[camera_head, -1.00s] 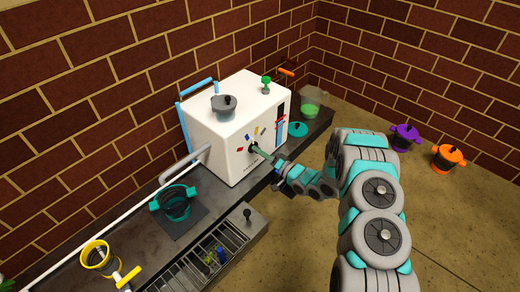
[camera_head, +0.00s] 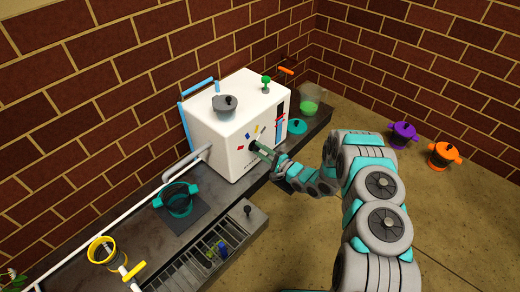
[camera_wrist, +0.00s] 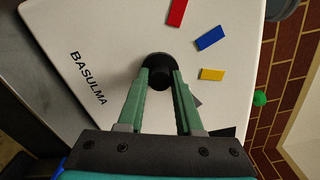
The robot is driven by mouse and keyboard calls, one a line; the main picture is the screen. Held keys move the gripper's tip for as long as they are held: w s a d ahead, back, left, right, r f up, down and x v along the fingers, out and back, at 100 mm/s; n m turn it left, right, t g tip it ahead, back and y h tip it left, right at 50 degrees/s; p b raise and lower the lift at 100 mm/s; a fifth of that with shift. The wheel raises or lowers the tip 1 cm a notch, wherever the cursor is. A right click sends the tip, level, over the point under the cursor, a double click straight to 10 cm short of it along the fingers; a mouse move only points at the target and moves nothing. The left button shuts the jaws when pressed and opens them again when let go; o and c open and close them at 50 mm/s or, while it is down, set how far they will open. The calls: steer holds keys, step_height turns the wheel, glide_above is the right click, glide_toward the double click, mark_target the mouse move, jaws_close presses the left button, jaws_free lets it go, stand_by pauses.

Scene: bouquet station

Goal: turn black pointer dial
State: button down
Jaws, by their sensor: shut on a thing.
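The black dial (camera_wrist: 156,68) is on the front face of the white machine (camera_head: 222,138), beside red, blue and yellow marks. In the wrist view, the green fingers of my gripper (camera_wrist: 160,76) are shut on the dial, one on each side. The dial's pointer cannot be made out clearly. In the head view, my gripper (camera_head: 262,149) reaches the machine's front face from the right, and its fingertips hide most of the dial.
A teal pot (camera_head: 177,201) and a yellow pot (camera_head: 102,252) stand on the counter left of the machine. An open drawer (camera_head: 213,250) juts out in front. A clear jug (camera_head: 311,103) stands at the far right. Purple (camera_head: 403,135) and orange pots (camera_head: 441,155) are on the floor.

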steer(key=shift+m, duration=0.9)
steer(key=c, duration=0.6)
jaws_free()
steer(key=shift+o, duration=0.2)
steer(key=v, duration=0.7)
steer(key=shift+s+d, duration=0.2)
steer(key=shift+d, duration=0.15)
